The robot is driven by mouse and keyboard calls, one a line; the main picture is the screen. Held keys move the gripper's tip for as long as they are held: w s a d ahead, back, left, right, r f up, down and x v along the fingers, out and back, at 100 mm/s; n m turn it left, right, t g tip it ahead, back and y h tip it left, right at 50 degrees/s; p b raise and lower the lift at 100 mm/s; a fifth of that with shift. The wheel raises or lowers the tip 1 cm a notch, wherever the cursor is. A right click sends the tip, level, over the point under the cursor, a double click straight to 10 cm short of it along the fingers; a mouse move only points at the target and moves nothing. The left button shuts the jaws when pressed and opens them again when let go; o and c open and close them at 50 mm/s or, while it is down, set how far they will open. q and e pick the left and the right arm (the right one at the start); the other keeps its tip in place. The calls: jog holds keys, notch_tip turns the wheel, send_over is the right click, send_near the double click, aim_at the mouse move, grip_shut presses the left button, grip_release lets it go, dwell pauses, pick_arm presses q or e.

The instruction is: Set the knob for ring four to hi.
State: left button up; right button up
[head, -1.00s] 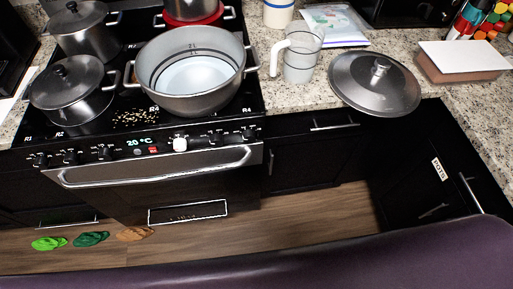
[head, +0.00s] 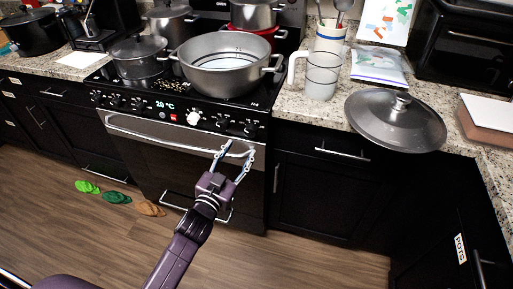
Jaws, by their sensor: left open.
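The stove's black front panel carries a row of knobs. The rightmost dark knob (head: 249,129) lies under a small label that looks like R4; its setting is too small to read. Another dark knob (head: 221,124) and a white knob (head: 194,118) sit to its left. My left gripper (head: 238,149) is open and empty in front of the oven door, below the two right dark knobs and apart from them in the picture. A large open grey pot (head: 222,68) stands on the stove's front right. My right gripper is not in view.
A lidded pot (head: 138,56) stands front left on the stove. A measuring jug (head: 321,77) and a large lid (head: 394,121) are on the right counter. The oven handle (head: 165,137) juts out below the knobs. Mitt-like items (head: 117,197) lie on the floor.

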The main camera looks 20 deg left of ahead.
aim_at(250, 133)
pick_arm(q)
jog(key=w, duration=0.4)
jog(key=shift+f, duration=0.1)
jog(key=w, duration=0.2)
jog(key=shift+w+d, duration=0.25)
jog(key=shift+w, duration=0.5)
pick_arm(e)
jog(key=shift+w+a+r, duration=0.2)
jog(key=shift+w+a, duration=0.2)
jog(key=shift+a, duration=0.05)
pick_arm(q)
jog(key=c, duration=1.1)
jog(key=shift+c, duration=0.2)
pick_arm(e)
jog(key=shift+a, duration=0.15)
